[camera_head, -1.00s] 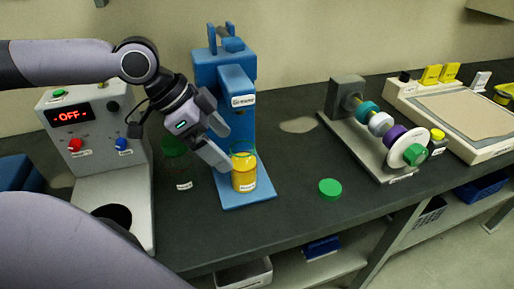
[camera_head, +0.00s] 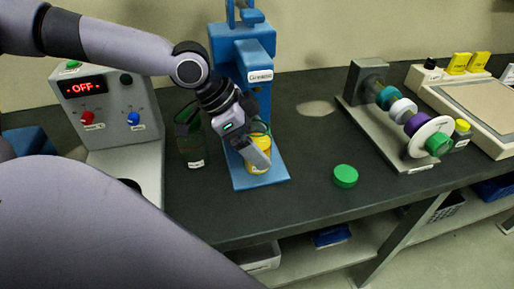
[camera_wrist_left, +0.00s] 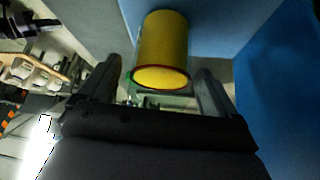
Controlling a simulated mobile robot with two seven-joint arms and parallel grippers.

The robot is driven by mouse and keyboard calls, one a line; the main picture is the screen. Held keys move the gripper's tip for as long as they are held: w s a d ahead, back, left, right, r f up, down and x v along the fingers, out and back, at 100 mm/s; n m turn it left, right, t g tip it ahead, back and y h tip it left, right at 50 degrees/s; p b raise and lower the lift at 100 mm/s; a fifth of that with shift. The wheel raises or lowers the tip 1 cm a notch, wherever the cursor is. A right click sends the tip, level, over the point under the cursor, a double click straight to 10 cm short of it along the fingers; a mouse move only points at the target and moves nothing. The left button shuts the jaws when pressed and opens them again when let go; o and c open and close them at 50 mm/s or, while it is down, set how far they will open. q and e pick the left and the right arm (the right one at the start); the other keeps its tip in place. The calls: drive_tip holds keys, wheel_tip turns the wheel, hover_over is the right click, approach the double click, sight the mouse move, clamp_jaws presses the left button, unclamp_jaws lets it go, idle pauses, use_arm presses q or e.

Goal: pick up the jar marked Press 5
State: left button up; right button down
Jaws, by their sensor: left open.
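A glass jar with yellow contents (camera_head: 259,168) stands upright on the base of the blue press (camera_head: 247,182). Its label is too small to read. My left gripper (camera_head: 257,150) is open at this jar and hides part of it. In the left wrist view the yellow jar (camera_wrist_left: 163,45) lies ahead, between the lines of the two open fingers (camera_wrist_left: 160,78). I cannot tell whether a finger touches it. A dark green glass jar (camera_head: 191,148) with a small white label stands just left of the press. My right gripper is not in view.
A grey machine (camera_head: 104,125) with an OFF display stands at the left. A green lid (camera_head: 345,176) lies on the dark bench, right of the press. A rack of coloured discs (camera_head: 405,115) and a shallow tray (camera_head: 488,97) stand farther right. The front middle of the bench is clear.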

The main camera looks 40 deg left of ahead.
use_arm(q)
drive_tip(key=c, duration=1.2)
drive_tip(key=shift+c, duration=0.4)
drive_tip(key=shift+r+p, duration=0.2)
drive_tip(key=shift+p, duration=0.1)
